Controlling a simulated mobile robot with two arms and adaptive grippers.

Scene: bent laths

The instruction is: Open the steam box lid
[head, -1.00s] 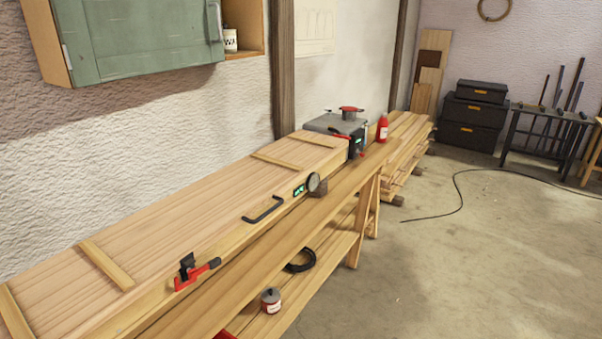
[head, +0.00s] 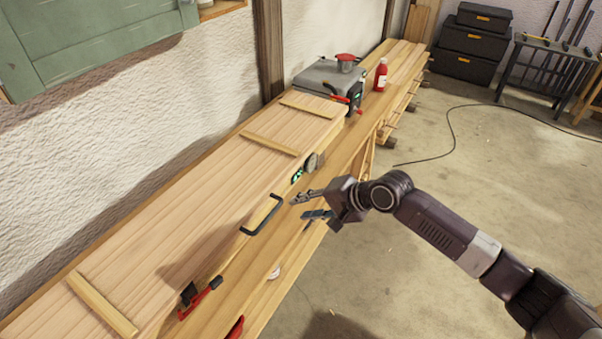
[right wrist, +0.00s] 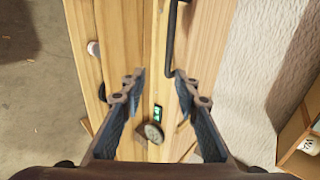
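The steam box (head: 190,230) is a long pale wooden box along the wall, with cross battens on its flat lid (head: 215,190). The lid lies down. A black bar handle (head: 262,215) sits on its front edge and also shows in the right wrist view (right wrist: 171,45). A red-handled clamp (head: 200,298) is at the near end; another red-handled clamp (head: 337,97) is at the far end. My right gripper (head: 299,207) is open and empty, just right of the handle and apart from it. In the right wrist view its fingers (right wrist: 159,73) are spread. My left gripper is out of view.
A round gauge (head: 311,163) and a green display (head: 297,175) are on the box front. A grey steam unit (head: 330,78) and a red bottle (head: 381,75) stand beyond. A green cabinet (head: 90,35) hangs above left.

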